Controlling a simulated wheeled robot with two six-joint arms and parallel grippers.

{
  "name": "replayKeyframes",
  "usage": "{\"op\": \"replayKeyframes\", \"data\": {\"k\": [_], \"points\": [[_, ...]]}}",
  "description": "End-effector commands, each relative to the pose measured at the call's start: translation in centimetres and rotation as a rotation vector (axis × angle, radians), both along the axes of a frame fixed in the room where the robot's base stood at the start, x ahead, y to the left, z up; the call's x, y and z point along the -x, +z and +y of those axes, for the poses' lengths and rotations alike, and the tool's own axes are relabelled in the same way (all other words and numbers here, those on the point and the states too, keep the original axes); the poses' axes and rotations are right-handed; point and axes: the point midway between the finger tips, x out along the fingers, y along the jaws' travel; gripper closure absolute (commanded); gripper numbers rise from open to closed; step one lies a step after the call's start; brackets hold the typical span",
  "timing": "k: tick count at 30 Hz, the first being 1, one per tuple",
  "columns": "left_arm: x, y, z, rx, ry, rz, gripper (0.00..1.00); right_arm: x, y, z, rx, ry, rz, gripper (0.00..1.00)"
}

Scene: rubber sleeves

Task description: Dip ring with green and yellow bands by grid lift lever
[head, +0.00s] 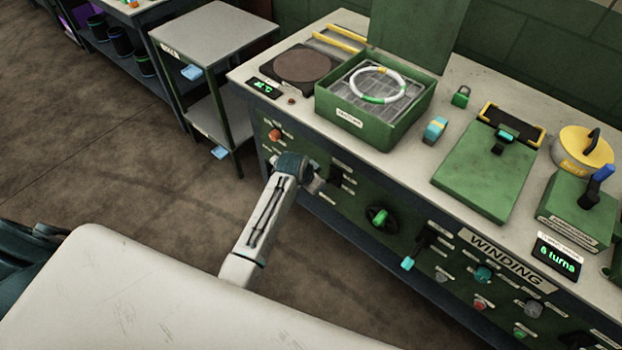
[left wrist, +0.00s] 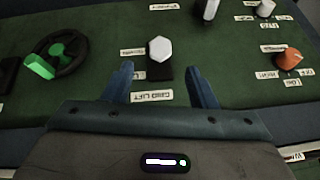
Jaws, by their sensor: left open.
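The white ring with green and yellow bands (head: 377,85) lies on a wire grid (head: 352,80) inside an open green tank (head: 385,132) on the bench. The grid sits high, near the tank's rim. In the left wrist view, the grid lift lever shows as a white hexagonal knob (left wrist: 159,49) on a black slot, beside an upside-down GRID LIFT label (left wrist: 153,96). My left gripper (left wrist: 159,70) is open and empty, its two fingers on either side of the lever's line. In the head view this gripper (head: 316,181) is at the panel below the tank. My right gripper is out of view.
A black handwheel with a green grip (left wrist: 62,55) is beside the lever; an orange knob (left wrist: 288,58) is on its other side. A hot plate (head: 303,65) stands left of the tank. A grey cart (head: 213,40) is further left. Floor before the panel is clear.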

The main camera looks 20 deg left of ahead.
Motion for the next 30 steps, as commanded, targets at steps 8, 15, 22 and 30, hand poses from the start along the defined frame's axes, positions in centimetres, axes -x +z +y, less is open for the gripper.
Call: {"op": "replayKeyframes", "data": {"k": [8,15,22,30], "points": [[1.3,2.3,0.3,0.0,0.0,0.0,0.48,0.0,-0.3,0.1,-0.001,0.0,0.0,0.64],[1.4,2.5,0.3,0.0,0.0,0.001,0.48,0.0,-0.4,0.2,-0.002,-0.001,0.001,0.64],[1.3,2.5,0.3,0.0,0.0,0.0,0.48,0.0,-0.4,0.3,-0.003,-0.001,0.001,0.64],[1.3,2.5,0.3,0.001,0.0,0.0,0.48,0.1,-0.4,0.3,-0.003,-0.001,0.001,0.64]]}}
